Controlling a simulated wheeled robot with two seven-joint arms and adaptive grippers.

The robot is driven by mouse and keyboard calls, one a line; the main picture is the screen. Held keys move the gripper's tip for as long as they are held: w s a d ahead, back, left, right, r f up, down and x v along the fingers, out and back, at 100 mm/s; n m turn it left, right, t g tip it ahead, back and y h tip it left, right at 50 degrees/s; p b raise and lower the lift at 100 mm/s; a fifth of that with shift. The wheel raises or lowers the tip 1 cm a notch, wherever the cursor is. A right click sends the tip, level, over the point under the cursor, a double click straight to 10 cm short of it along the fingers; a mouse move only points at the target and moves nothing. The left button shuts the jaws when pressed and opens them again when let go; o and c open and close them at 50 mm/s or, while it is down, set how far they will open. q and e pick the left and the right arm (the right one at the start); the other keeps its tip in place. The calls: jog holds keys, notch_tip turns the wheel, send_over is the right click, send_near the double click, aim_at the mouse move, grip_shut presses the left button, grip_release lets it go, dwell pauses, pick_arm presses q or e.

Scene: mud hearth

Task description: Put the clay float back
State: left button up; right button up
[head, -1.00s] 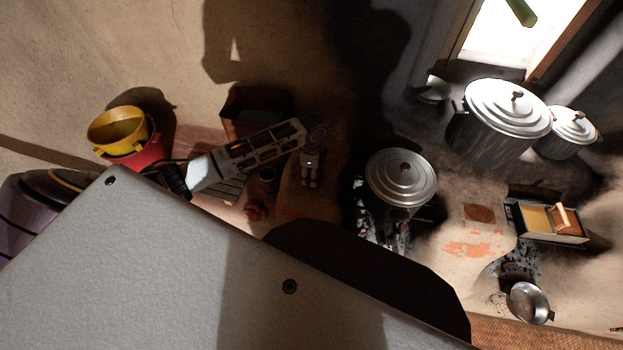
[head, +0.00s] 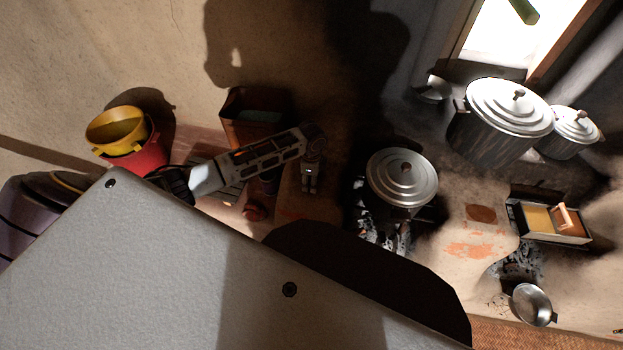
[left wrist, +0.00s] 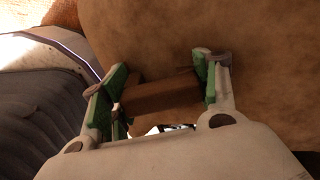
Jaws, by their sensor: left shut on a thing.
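In the left wrist view my left gripper (left wrist: 160,92) is shut on a brown block, the part that I see of the clay float (left wrist: 160,93). The block lies crosswise between the green finger pads. Its lower side is partly hidden by the gripper body. In the head view my left arm comes in from the left and bends downward. The left gripper (head: 310,185) shows small and dark in shadow at its end, and the float cannot be made out there. My right gripper is not in view.
A lidded pot (head: 402,175) stands right of the gripper. Farther right is a tray (head: 514,222) with yellow and orange contents and an upright handle-like piece (head: 562,215). A steel pan (head: 530,304) lies below it. Yellow (head: 112,132) and red (head: 143,155) tubs stand at left, beside a brown bin (head: 232,125).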

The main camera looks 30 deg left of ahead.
pick_arm(q)
jog(key=shift+f, duration=0.1)
jog(key=o, duration=1.1)
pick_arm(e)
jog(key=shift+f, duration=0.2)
pick_arm(q)
jog(key=shift+r, duration=0.65)
notch_tip(320, 180, up, 9)
jog(key=shift+r+p, duration=0.15)
jog(key=shift+p, duration=1.1)
jog(key=shift+r, duration=0.85)
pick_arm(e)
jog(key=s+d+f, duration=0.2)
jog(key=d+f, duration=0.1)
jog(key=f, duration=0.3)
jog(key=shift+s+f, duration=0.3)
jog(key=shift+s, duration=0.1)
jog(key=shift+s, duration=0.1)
